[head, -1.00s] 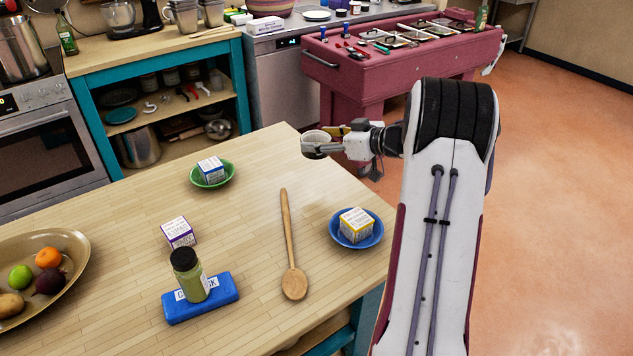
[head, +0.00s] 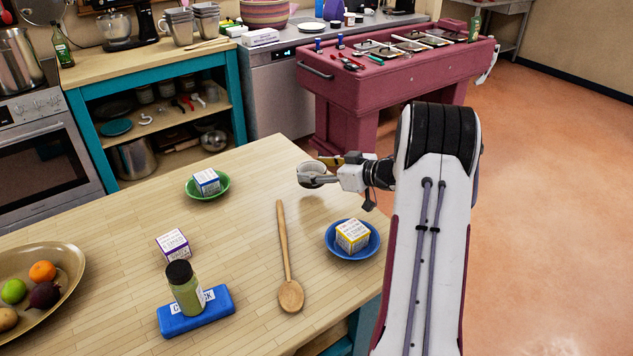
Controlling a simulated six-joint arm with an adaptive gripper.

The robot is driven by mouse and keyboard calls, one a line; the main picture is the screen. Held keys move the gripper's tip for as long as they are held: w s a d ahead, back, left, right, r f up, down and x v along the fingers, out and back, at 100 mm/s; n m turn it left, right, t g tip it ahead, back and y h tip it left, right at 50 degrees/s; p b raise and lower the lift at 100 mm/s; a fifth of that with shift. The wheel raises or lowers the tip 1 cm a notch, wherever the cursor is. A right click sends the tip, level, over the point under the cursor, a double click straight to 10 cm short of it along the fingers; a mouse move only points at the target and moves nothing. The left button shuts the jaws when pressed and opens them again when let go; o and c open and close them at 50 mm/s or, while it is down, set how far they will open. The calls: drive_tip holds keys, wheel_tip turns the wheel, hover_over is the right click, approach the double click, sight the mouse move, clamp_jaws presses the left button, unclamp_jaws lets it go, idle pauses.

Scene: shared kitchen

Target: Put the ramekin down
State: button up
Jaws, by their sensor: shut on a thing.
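My gripper (head: 318,176) is shut on a small white ramekin (head: 312,168) with a dark inside. It holds the ramekin upright near the far right edge of the wooden table (head: 240,240). I cannot tell whether the ramekin touches the tabletop or is just above it. Part of the ramekin's near side is hidden by the gripper finger.
Nearby are a wooden spoon (head: 284,250), a blue bowl (head: 337,251) with a yellow-marked box (head: 352,235), and a green bowl (head: 220,189) with a box. Bare tabletop lies between green bowl and spoon.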

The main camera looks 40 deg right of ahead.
drive_tip(key=shift+f, duration=0.2)
drive_tip(key=shift+f, duration=1.75)
drive_tip(key=shift+f, duration=0.2)
drive_tip(key=o, duration=1.2)
drive_tip(key=shift+r, duration=0.2)
drive_tip(key=shift+v, duration=6)
drive_tip(key=shift+w, duration=0.1)
